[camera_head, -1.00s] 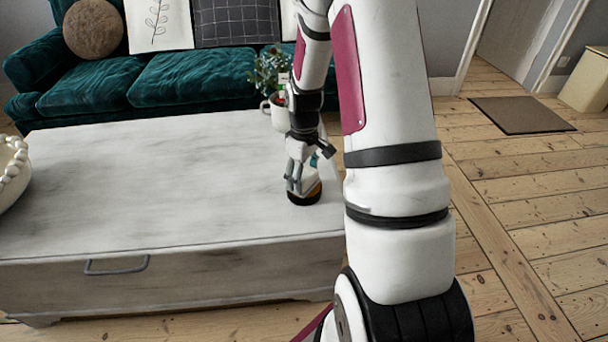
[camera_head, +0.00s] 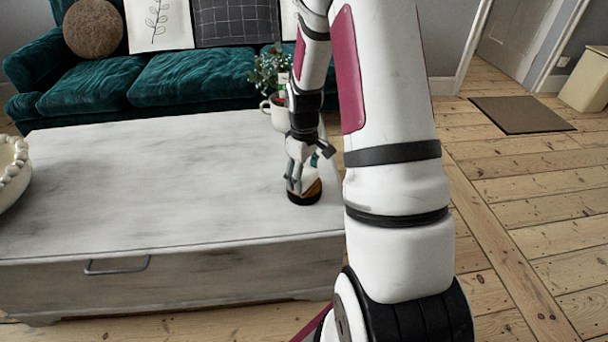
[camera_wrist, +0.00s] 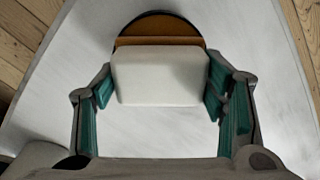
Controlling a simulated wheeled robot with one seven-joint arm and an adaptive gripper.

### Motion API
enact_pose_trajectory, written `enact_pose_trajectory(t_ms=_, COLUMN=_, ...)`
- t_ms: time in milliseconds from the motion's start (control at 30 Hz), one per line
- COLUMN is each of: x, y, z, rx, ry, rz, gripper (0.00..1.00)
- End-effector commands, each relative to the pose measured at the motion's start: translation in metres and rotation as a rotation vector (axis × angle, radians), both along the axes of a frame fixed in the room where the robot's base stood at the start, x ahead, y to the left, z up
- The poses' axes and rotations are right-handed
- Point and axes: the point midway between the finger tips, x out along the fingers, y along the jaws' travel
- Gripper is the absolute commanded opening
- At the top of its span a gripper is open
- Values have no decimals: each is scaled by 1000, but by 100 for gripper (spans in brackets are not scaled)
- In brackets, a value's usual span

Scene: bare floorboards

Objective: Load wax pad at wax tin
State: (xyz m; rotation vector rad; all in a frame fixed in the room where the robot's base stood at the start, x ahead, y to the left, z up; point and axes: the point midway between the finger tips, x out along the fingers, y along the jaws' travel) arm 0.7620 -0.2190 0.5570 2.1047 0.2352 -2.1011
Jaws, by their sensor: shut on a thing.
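The wax tin (camera_head: 304,193) is a low, dark round tin with amber-brown wax inside, near the right end of the table. In the wrist view, the tin (camera_wrist: 160,25) shows at the top, partly covered by the pad. The wax pad (camera_wrist: 160,76) is a pale, rounded block. My gripper (camera_wrist: 158,88) is shut on the pad, with a green-lined finger at each side. In the head view, my gripper (camera_head: 295,182) points down at the tin, and the pad is hard to make out. Whether the pad touches the wax is unclear.
The whitewashed table (camera_head: 150,180) is mostly clear left of the tin. A pale beaded bowl (camera_head: 12,170) is at the far left. A green sofa (camera_head: 190,85) stands behind.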

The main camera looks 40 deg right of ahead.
Motion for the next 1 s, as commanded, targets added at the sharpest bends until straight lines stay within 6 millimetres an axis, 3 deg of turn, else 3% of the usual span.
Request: enact_pose_trajectory(t_ms=1000, x=0, y=0, z=68, rx=0, ry=0, rz=0, gripper=43)
